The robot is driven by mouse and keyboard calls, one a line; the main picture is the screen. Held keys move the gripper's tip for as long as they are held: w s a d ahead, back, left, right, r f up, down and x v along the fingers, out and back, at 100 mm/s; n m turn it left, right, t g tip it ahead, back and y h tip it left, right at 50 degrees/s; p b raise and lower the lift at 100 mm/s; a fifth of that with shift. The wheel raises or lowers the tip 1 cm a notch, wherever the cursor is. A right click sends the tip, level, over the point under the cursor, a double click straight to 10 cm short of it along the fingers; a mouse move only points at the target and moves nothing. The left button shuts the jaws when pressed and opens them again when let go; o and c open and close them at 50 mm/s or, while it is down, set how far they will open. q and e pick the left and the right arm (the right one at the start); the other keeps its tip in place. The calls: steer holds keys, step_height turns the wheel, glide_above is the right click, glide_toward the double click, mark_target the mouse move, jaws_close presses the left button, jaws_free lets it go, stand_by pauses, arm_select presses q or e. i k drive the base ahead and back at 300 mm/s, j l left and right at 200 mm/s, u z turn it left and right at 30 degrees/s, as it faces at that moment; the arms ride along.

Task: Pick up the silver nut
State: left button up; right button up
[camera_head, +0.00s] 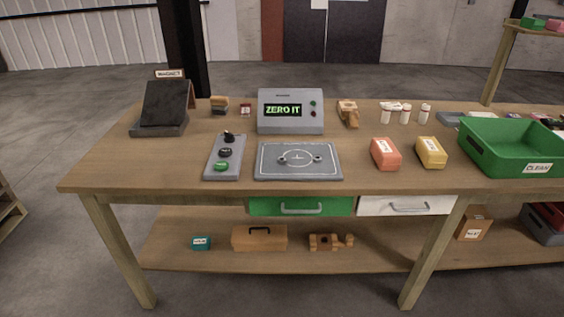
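A flat grey plate (265,172) with a circle and cross mark lies on the wooden table in front of the grey display box. Two small grey, ring-like shapes show on it, one at the left (282,160) and one at the right (317,158) of the circle. They are too small to tell whether either is the silver nut. No other nut can be made out. Neither of my grippers is in view.
The display box (291,122) reads "ZERO IT". A button panel (224,157) stands left of the plate. Pink (385,154) and yellow (431,152) blocks and a green "CLEAN" bin (500,161) are to the right. The table's front left is clear.

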mark_target(281, 161)
steer(key=i+l+u, duration=0.4)
steer(key=i+l, duration=0.15)
steer(key=l, duration=0.25)
steer(key=i+l+u, duration=0.2)
steer(key=l, duration=0.25)
